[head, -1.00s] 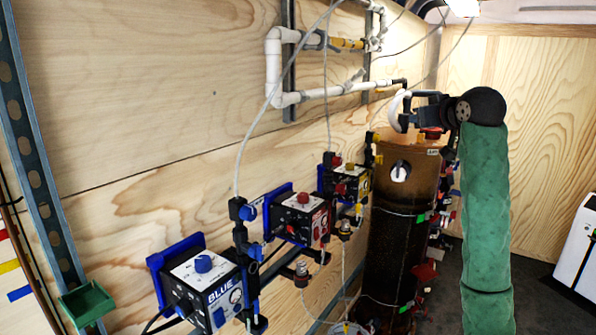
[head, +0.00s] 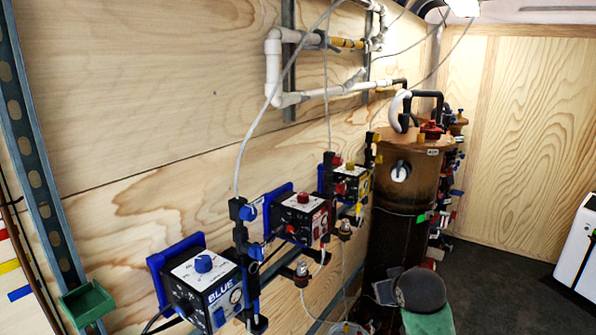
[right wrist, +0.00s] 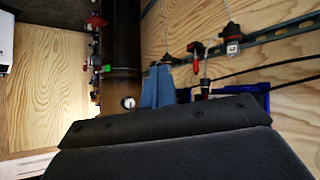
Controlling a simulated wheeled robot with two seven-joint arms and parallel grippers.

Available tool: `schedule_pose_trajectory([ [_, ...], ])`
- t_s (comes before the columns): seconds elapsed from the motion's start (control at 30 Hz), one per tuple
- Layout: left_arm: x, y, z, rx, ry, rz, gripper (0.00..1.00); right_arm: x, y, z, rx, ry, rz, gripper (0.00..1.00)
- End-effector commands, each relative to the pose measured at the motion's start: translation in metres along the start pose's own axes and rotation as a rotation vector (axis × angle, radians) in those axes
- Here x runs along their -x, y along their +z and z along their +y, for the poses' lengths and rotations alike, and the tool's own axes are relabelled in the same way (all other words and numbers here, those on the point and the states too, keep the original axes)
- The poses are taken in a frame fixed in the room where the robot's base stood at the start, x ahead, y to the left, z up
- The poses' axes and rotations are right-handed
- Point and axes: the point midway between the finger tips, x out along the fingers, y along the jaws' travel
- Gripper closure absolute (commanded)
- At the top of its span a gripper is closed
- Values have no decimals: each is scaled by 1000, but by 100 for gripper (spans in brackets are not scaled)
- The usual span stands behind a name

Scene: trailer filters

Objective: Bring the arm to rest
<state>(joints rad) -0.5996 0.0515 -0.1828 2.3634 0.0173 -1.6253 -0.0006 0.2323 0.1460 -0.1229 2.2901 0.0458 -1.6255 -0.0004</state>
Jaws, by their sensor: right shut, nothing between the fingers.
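My right arm, in a green sleeve (head: 428,322), comes in at the bottom of the head view, low in front of the brown filter housing's lower part. Its dark rounded wrist (head: 422,289) hides most of the gripper there. In the right wrist view the blue fingers of my right gripper (right wrist: 160,70) are together with nothing between them. The dark wrist body fills the bottom of that view. My left gripper is not in view.
The tall brown filter housing (head: 390,225) stands behind my right arm and also shows in the right wrist view (right wrist: 121,40). Wall-mounted control boxes, including one marked BLUE (head: 205,283), line the left. A white cabinet (head: 580,250) stands at the right; the floor (head: 495,285) between is clear.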

Motion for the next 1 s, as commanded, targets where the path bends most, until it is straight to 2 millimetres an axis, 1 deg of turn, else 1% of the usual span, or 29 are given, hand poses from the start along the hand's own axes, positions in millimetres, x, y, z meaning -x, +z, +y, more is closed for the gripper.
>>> schedule_pose_trajectory([
  [0.03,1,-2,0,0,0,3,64,-2,23,-8,0,-7,-28,100],
  [0.27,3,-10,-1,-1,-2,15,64,-4,110,-43,-1,-46,-139,100],
  [0.3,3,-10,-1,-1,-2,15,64,-3,124,-49,-3,-55,-159,100],
  [0.47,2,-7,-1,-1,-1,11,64,1,186,-73,-9,-93,-246,100],
  [0.5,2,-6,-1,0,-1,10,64,2,202,-79,-10,-102,-269,100],
  [0.57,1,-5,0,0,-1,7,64,5,226,-87,-13,-116,-304,100],
  [0.6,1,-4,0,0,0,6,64,8,241,-93,-16,-125,-328,100],
  [0.67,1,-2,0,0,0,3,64,11,265,-102,-19,-139,-365,100],
  [0.7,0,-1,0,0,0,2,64,14,282,-107,-22,-147,-391,100],
  [0.77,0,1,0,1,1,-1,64,18,305,-115,-26,-159,-430,100],
  [0.8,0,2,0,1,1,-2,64,22,321,-120,-29,-167,-455,100],
  [0.87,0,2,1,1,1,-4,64,28,345,-126,-33,-177,-494,100],
  [0.9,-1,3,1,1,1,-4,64,33,361,-131,-36,-184,-520,100],
  [0.97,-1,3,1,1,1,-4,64,41,384,-137,-41,-193,-558,100],
  [1.0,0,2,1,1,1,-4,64,46,399,-140,-45,-199,-583,100],
])
